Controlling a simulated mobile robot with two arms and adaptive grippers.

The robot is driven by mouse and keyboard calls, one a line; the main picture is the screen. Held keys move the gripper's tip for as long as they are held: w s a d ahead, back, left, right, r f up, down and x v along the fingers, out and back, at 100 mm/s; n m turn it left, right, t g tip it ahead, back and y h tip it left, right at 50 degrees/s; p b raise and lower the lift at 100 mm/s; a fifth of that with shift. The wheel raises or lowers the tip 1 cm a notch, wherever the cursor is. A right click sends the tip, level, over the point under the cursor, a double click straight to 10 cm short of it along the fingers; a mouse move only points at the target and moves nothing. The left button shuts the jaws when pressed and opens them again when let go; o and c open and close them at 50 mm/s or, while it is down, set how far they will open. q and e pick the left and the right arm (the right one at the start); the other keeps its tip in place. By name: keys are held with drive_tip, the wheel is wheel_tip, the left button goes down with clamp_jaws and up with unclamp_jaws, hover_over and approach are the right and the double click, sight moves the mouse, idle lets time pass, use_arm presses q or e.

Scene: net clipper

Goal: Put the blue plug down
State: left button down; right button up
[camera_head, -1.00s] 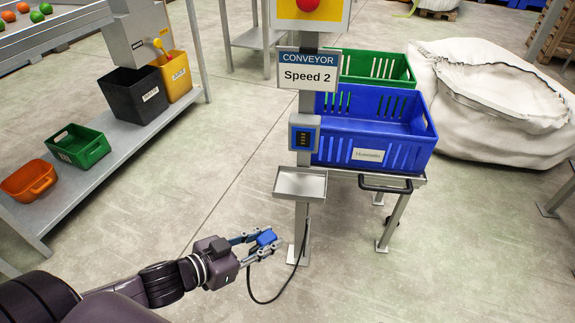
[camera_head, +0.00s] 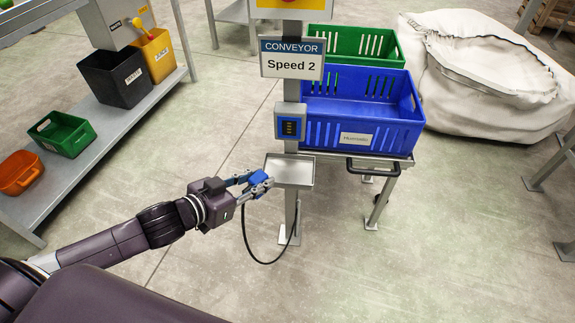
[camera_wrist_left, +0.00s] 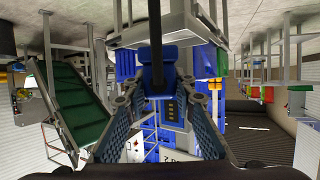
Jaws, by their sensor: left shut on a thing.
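The blue plug (camera_head: 257,178) is held between the fingers of my left gripper (camera_head: 260,183), which is shut on it. It is just left of the small grey tray (camera_head: 297,176) on the post, close to the tray's left edge. I cannot tell whether the plug touches the tray. A black cable (camera_head: 254,257) hangs in a loop from the plug towards the post. My right gripper is not in view.
A blue socket box (camera_head: 290,126) and a "CONVEYOR Speed 2" sign (camera_head: 292,57) are on the post above the tray. A blue crate (camera_head: 340,107) stands on a cart behind, with a green crate (camera_head: 365,46) further back. Bins stand on a low shelf (camera_head: 85,155) at left.

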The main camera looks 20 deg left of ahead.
use_arm(q)
drive_tip(key=w+d, duration=0.1)
drive_tip(key=w, duration=0.2)
drive_tip(key=w+d, duration=0.1)
drive_tip(key=w, duration=0.2)
drive_tip(key=w+d, duration=0.2)
drive_tip(key=w, duration=0.1)
drive_tip(key=shift+b, duration=0.3)
drive_tip(key=shift+w+d, duration=0.25)
drive_tip(key=shift+w, duration=0.15)
drive_tip(key=shift+f, duration=0.3)
drive_tip(key=shift+f+b, duration=0.65)
drive_tip(key=shift+f, duration=0.8)
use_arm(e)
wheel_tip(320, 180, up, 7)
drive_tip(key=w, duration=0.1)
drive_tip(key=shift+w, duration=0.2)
use_arm(q)
drive_tip(key=shift+f, duration=0.1)
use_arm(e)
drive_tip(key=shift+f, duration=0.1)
use_arm(q)
drive_tip(key=c, duration=1.6)
unclamp_jaws()
drive_tip(key=shift+s, duration=0.1)
